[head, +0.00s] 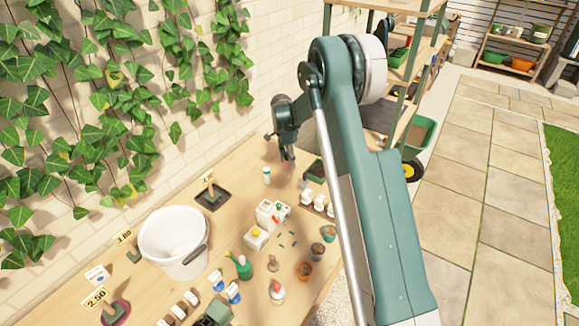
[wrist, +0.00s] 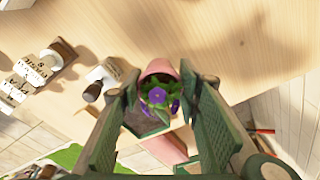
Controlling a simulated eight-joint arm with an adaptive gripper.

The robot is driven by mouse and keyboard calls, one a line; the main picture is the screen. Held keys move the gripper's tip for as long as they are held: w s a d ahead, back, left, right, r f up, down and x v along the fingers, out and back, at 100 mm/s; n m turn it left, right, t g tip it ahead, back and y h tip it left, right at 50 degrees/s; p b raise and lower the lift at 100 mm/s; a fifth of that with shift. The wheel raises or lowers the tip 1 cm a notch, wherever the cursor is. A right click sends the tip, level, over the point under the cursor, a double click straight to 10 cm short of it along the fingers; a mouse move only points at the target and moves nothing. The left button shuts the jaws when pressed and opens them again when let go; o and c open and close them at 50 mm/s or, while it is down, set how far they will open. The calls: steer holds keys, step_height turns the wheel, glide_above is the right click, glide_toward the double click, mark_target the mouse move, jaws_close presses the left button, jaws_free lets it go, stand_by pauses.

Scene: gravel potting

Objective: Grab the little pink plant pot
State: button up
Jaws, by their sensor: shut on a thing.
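The little pink plant pot (wrist: 160,67) is in the wrist view, tipped so that its opening and a plant with purple flowers and green leaves face the camera. My gripper (wrist: 158,92) has its two green fingers on either side of the pot, shut on it. In the head view my gripper (head: 288,156) points down over the far part of the wooden table; the pot is too small there to make out clearly.
Stamp-like pieces (wrist: 58,52) lie left of the fingers in the wrist view. In the head view a white bucket (head: 174,240), a green bottle (head: 243,267), white containers (head: 271,213) and small terracotta pots (head: 304,270) crowd the table.

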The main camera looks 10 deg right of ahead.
steer(key=shift+r, duration=2.05)
